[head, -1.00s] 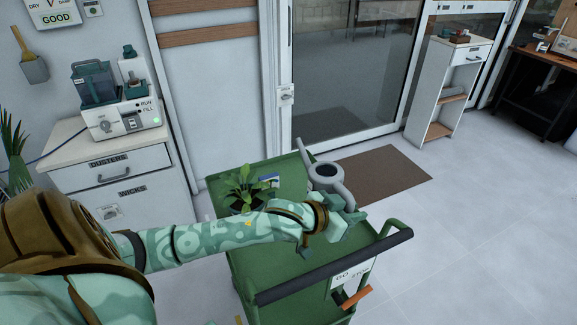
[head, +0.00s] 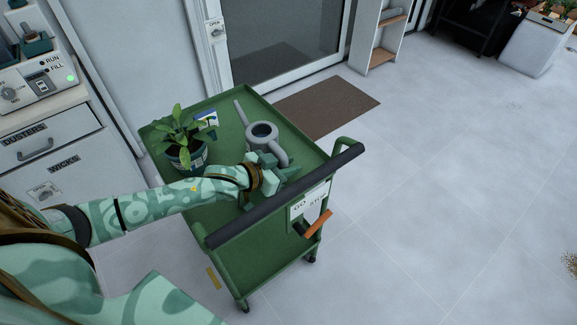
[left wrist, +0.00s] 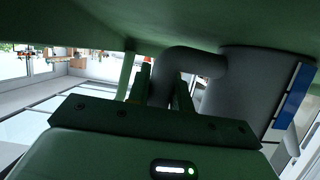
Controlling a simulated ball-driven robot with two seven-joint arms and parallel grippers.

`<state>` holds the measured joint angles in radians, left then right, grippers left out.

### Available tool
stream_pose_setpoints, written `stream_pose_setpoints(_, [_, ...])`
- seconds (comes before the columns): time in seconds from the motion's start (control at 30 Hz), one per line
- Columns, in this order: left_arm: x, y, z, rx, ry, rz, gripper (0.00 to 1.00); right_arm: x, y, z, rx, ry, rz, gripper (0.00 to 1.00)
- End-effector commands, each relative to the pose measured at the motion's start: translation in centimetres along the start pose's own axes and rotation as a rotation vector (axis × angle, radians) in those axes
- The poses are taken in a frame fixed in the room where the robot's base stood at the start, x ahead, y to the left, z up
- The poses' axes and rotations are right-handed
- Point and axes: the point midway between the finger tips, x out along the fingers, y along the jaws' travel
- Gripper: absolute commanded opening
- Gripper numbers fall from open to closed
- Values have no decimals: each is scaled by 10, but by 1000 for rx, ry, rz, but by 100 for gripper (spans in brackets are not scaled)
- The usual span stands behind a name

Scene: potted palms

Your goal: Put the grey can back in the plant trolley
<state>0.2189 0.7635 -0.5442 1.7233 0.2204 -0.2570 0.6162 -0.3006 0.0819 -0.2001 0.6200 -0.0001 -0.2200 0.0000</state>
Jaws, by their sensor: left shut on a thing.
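The grey can (head: 262,131), a watering can with a long spout and looped handle, is upright over the top tray of the green plant trolley (head: 225,108). My left gripper (head: 277,168) is shut on its handle, on the side nearer the trolley's push bar. In the left wrist view, the handle (left wrist: 186,60) passes between the fingers, and the can body (left wrist: 235,75) is beside them, close against a green surface. I cannot tell whether the can's base touches the tray. My right gripper is not in view.
A potted plant (head: 187,158) and a small blue-and-white card (head: 207,118) are on the tray, left of the can. The trolley's dark push bar (head: 285,195) is at the near side. Drawers (head: 50,150) stand at the left.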

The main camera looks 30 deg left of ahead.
Motion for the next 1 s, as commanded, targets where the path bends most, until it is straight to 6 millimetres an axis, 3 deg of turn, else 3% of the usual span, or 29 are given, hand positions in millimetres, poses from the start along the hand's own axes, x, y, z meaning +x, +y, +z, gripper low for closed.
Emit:
stream_pose_setpoints(0.23, [0, 0, 1, 1, 1, 0, 0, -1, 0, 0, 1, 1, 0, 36])
stream_pose_setpoints(0.27, [0, 0, 2, -1, -1, 0, 27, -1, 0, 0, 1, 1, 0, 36])
stream_pose_setpoints(0.33, [0, 0, 1, 0, -1, 0, 43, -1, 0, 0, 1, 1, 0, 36])
stream_pose_setpoints(0.67, [-1, 0, -3, 1, 1, 0, 43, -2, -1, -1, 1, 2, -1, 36])
stream_pose_setpoints(0.77, [-16, 0, -3, -1, -2, 0, 43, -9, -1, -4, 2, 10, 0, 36])
stream_pose_setpoints(1.0, [-73, 0, -6, 0, -1, 0, 43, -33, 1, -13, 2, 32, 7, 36])
